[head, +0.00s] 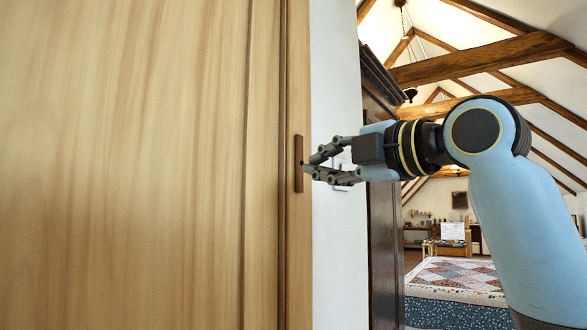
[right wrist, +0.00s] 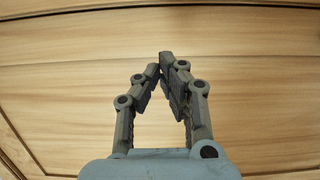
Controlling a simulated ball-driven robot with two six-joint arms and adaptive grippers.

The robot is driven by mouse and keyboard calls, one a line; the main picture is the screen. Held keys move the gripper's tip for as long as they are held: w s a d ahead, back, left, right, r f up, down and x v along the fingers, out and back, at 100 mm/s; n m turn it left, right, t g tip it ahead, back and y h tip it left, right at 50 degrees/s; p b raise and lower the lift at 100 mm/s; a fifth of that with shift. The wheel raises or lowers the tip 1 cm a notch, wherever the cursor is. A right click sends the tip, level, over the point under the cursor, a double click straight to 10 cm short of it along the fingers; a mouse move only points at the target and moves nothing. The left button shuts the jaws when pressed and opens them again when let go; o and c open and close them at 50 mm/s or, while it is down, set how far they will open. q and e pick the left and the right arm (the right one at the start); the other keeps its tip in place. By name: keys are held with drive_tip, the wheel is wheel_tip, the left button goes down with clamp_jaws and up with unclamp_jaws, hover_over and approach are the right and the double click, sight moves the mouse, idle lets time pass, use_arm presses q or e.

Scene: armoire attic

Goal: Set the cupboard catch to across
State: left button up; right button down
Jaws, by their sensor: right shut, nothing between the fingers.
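The cupboard catch (head: 298,164) is a small dark brown bar on the light wooden frame at the cupboard's right edge. Its long side stands upright in the head view. My right gripper (head: 307,168) comes in from the right, its fingertips at the catch's right edge at about mid-height. I cannot tell whether they touch it. In the right wrist view the fingers (right wrist: 161,65) come together with nothing between them, in front of pale wood. I cannot make out the catch there. My left gripper is not in view.
The wooden cupboard door (head: 130,165) fills the left of the head view. A white wall strip (head: 334,260) and a dark wooden armoire (head: 383,250) stand behind my right arm.

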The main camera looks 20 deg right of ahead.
sight(296, 175)
drive_tip(key=shift+w+d+f, duration=0.1)
drive_tip(key=shift+w+f, duration=0.05)
drive_tip(key=shift+f, duration=0.05)
drive_tip(key=p+x, duration=0.2)
drive_tip(key=x, duration=0.8)
drive_tip(key=shift+r+p, duration=0.15)
drive_tip(key=shift+p, duration=0.2)
drive_tip(key=w+d, duration=0.1)
drive_tip(key=w+d+p, duration=0.1)
drive_tip(key=d, duration=0.1)
drive_tip(key=shift+w+d, duration=0.1)
drive_tip(key=shift+w, duration=0.1)
